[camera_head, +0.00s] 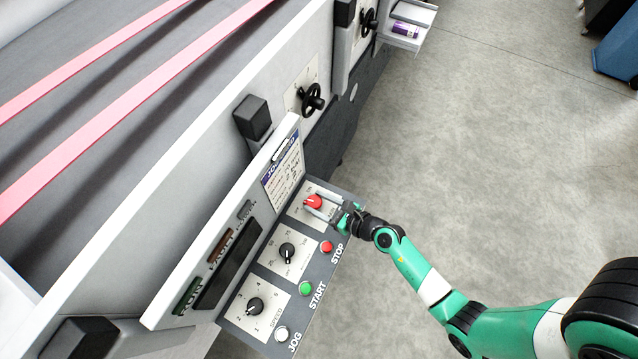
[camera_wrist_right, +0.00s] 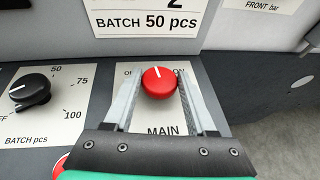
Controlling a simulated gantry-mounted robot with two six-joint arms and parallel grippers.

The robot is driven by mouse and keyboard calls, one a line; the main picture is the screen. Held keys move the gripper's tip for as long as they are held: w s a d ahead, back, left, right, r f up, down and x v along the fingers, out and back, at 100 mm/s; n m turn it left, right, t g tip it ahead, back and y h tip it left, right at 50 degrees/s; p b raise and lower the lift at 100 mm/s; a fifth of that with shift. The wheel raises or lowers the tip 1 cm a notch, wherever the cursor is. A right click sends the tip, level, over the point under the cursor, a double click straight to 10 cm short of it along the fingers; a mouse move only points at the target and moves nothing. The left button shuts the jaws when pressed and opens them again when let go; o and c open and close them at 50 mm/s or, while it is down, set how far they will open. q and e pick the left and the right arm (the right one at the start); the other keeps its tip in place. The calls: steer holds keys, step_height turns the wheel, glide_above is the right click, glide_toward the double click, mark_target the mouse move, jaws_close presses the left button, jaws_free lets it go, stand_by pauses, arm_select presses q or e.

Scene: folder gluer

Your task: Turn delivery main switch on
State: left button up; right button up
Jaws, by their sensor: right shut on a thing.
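The main switch is a red round knob (camera_head: 313,202) at the far end of the sloped control panel (camera_head: 330,246). In the right wrist view the red knob (camera_wrist_right: 159,82) has a white mark pointing straight up, between the OFF and ON labels, which are partly covered. My right gripper (camera_head: 322,205) has its fingers on both sides of the knob and is shut on it. In the right wrist view the two fingers (camera_wrist_right: 158,100) flank the knob; contact is hard to make out there. My left gripper is not in view.
A black batch knob (camera_head: 287,251) and a speed knob (camera_head: 255,306) sit on the same panel. Red stop (camera_head: 327,247), green start (camera_head: 306,289) and white jog (camera_head: 282,333) buttons line its edge. Open floor (camera_head: 480,150) lies to the right.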

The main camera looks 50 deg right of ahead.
steer(key=m+h+p, duration=0.1)
steer(key=p, duration=0.1)
steer(key=m+h+p, duration=0.1)
steer(key=p, duration=0.2)
steer(key=r+m+h+p, duration=0.1)
steer(key=p, duration=0.2)
steer(key=shift+w+a+r+h, duration=0.1)
steer(key=shift+w+a+h, duration=0.1)
steer(key=shift+a+h, duration=0.15)
steer(key=shift+a+f+m+h+p, duration=0.1)
steer(key=shift+f+m+h+p, duration=0.1)
steer(key=shift+m+h+p, duration=0.3)
steer(key=shift+f+m+g+h, duration=0.2)
steer(key=shift+m+g+h, duration=0.2)
steer(key=shift+h, duration=0.05)
steer(key=shift+a+f+m+g+h, duration=0.15)
steer(key=shift+m+g+h, duration=0.25)
steer(key=shift+m+h, duration=0.45)
arm_select(q)
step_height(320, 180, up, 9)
steer(key=b, duration=0.2)
arm_select(e)
steer(key=shift+m+g+h, duration=0.8)
steer(key=shift+m+h, duration=0.35)
steer(key=shift+h, duration=0.1)
steer(key=o, duration=1.3)
steer(key=shift+o, duration=0.2)
